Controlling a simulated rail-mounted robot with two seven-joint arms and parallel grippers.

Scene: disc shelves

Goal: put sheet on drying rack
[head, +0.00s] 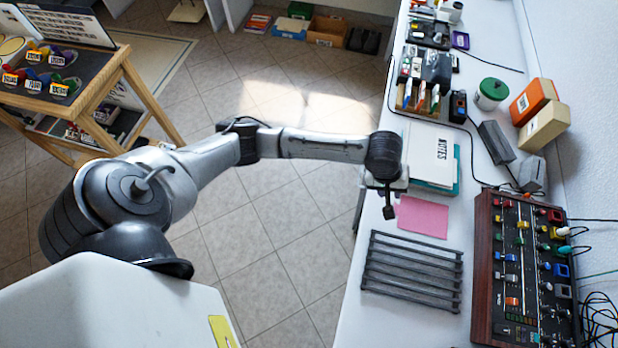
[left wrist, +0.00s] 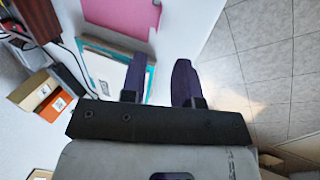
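A pink sheet (head: 423,217) lies flat on the white table, between the notes stack and the drying rack. It also shows at the top of the left wrist view (left wrist: 122,14). The drying rack (head: 412,270) is a grey slatted frame on the table, just in front of the sheet, with nothing on its bars. My left gripper (head: 388,208) is at the table's left edge, beside the sheet's left side. In the left wrist view its two dark fingers (left wrist: 160,80) stand apart with nothing between them. The sheet lies beyond the fingertips. My right gripper is not in view.
A notes stack (head: 430,158) lies behind the sheet. A wooden-sided control panel (head: 482,268) stands right of the rack. Pens, boxes and a lidded jar (head: 491,95) fill the table further back. Floor is open left of the table.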

